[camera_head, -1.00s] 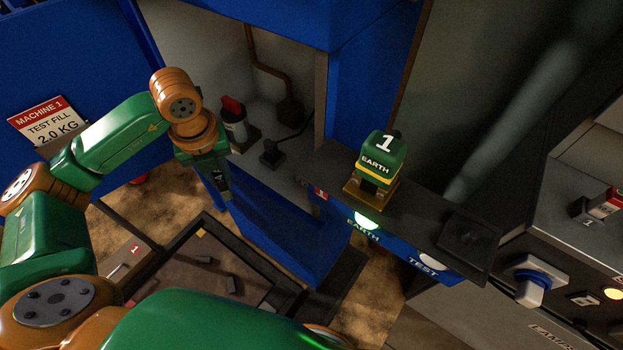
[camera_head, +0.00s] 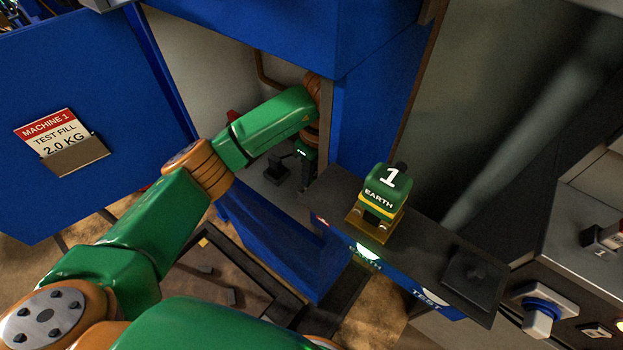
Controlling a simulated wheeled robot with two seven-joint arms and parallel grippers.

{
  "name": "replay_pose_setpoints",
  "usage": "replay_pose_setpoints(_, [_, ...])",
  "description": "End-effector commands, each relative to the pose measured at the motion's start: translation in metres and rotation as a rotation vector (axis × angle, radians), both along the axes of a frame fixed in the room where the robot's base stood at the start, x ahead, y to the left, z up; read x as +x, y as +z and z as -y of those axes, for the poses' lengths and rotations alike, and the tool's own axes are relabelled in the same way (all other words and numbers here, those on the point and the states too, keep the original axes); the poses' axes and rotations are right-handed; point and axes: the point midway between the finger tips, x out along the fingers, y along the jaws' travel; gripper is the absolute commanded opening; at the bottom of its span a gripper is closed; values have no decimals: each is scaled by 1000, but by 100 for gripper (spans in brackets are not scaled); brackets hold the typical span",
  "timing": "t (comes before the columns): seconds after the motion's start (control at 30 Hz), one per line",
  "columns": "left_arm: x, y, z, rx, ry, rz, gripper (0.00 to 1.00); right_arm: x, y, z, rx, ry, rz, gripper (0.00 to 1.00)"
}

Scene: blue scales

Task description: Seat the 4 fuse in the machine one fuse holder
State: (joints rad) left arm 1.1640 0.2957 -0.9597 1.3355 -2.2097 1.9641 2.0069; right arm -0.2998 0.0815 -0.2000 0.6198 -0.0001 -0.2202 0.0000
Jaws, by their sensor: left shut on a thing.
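My left arm reaches into the open blue cabinet of machine one. My left gripper (camera_head: 304,176) is inside, beside the cabinet's right post, pointing down and partly hidden by the post and the dark shelf. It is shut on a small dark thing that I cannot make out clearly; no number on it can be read. I cannot make out a fuse holder; the cabinet's inside is partly covered by my arm. A black fitting (camera_head: 277,169) stands on the cabinet floor just left of the gripper. My right gripper is not in view.
The open blue door with a MACHINE 1 card (camera_head: 57,134) is at left. A grey panel with switches is at right.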

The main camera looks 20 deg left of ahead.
Motion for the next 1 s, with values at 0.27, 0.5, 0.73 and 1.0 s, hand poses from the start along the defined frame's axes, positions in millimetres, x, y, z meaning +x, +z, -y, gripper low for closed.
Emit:
replay_pose_setpoints(0.27, [0, -35, 1, -2, 0, -2, 0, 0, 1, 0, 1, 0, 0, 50])
replay_pose_setpoints(0.5, [0, -35, 1, -2, -1, -1, 52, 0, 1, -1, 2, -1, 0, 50])
replay_pose_setpoints(0.73, [0, -35, 1, -1, -1, 0, 52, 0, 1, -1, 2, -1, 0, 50])
replay_pose_setpoints(1.0, [0, 11, 6, -3, -2, 5, 52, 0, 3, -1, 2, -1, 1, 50])
